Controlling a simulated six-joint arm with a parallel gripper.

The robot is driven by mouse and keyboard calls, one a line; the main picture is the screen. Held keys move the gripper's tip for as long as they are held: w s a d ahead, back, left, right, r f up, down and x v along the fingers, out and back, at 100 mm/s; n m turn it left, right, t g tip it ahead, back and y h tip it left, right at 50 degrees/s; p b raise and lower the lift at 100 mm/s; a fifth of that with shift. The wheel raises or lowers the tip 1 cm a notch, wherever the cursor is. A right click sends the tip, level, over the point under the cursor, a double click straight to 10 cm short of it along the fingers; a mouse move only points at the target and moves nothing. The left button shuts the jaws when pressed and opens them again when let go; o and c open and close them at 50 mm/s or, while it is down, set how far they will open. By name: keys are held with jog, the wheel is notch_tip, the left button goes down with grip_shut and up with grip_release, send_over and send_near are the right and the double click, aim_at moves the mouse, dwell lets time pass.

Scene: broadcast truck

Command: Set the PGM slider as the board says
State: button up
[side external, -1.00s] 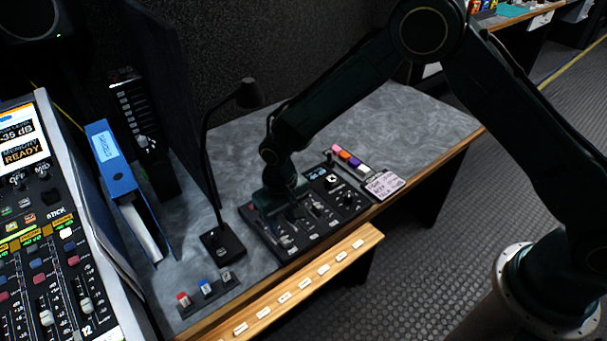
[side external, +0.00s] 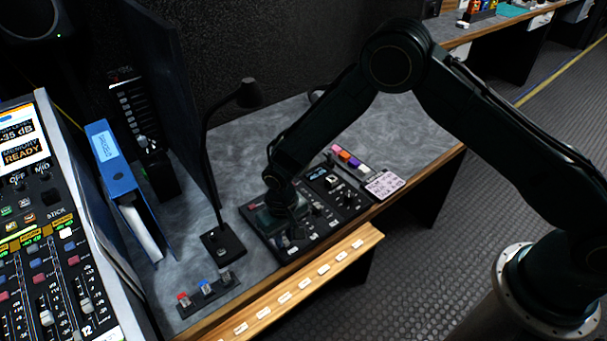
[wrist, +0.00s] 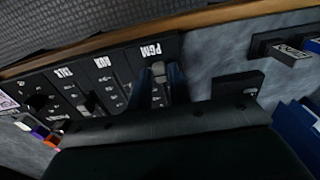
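The black control panel (side external: 318,222) lies on the grey desk with several sliders. In the wrist view its strips carry labels, including PGM (wrist: 151,50), AUX and TALK. The PGM slider's knob (wrist: 158,72) shows between the fingertips of my gripper (wrist: 160,84). The fingers stand one on each side of the knob and look open, with narrow gaps. In the side view my gripper (side external: 290,224) is low over the panel's left end and hides the PGM slider there. A pale card with writing (side external: 384,184) lies at the panel's right end; its words are too small to read.
A gooseneck lamp or microphone (side external: 222,240) stands just left of the panel. A small block with red, blue and grey switches (side external: 205,292) is in front of it. A blue binder (side external: 120,180) stands farther left. A wooden ledge (side external: 290,292) runs along the desk's front.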

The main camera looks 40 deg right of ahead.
grip_shut()
jog(key=shift+w, duration=1.8)
jog(key=shift+o, duration=2.4)
grip_release()
jog(key=shift+r, duration=0.15)
